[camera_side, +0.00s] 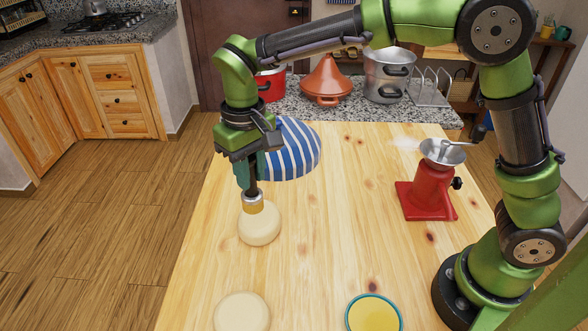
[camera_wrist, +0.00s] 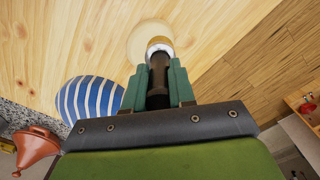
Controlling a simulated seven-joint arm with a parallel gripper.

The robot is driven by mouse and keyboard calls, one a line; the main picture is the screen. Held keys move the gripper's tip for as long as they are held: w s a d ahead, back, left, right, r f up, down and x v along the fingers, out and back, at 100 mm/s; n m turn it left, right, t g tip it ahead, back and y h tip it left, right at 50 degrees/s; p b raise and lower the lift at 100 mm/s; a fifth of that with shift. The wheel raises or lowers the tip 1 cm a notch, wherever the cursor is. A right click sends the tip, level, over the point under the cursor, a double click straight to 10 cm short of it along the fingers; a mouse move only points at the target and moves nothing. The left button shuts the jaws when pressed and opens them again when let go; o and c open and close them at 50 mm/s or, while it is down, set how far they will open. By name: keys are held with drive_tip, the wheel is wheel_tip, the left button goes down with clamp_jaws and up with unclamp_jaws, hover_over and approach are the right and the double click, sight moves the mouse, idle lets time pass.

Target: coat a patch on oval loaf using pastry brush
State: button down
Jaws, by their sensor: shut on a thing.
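My gripper (camera_side: 249,176) is shut on the dark handle of the pastry brush (camera_side: 252,200), which points down. The brush has a metallic band, and in the wrist view the brush (camera_wrist: 160,46) sticks out between the green fingers. Its lower end is over a pale loaf (camera_side: 259,226); the bristles are mostly hidden, and I cannot tell whether they touch it. This loaf also shows in the wrist view (camera_wrist: 138,36). A second pale, rounder loaf (camera_side: 241,312) lies at the front edge of the picture. A teal-rimmed bowl (camera_side: 373,316) of yellow stuff stands to its right.
A blue-and-white striped item (camera_side: 293,150) is behind the gripper on the wooden table (camera_side: 330,240). A red grinder (camera_side: 431,190) stands at right. A tagine (camera_side: 326,82) and a pot (camera_side: 388,75) are on the counter behind. The table's middle is clear.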

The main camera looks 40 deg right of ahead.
sight(253, 195)
drive_tip(key=shift+r, duration=0.55)
drive_tip(key=shift+f, duration=3.2)
drive_tip(key=shift+w+d+f, duration=0.2)
drive_tip(key=shift+d+f, duration=0.05)
drive_tip(key=shift+f, duration=0.15)
drive_tip(key=shift+w+d+f, duration=0.15)
drive_tip(key=shift+d+f, duration=0.05)
drive_tip(key=shift+f, duration=0.2)
drive_tip(key=shift+w+d, duration=1.1)
drive_tip(key=shift+d, duration=0.2)
drive_tip(key=shift+w+d, duration=1.05)
drive_tip(key=shift+d, duration=0.2)
drive_tip(key=s+a, duration=0.2)
drive_tip(key=a, duration=0.1)
drive_tip(key=s+a, duration=0.3)
drive_tip(key=shift+s, duration=0.1)
drive_tip(key=shift+w, duration=0.35)
drive_tip(key=shift+w+d, duration=1.2)
drive_tip(key=shift+d, duration=0.2)
drive_tip(key=shift+w+d, duration=1.15)
drive_tip(key=shift+d, duration=0.2)
drive_tip(key=shift+s+a, duration=1.3)
drive_tip(key=shift+a, duration=0.2)
drive_tip(key=shift+s+a, duration=1.25)
drive_tip(key=shift+a, duration=0.2)
drive_tip(key=shift+d+r, duration=0.1)
drive_tip(key=shift+r, duration=3.9)
drive_tip(key=shift+w, duration=0.1)
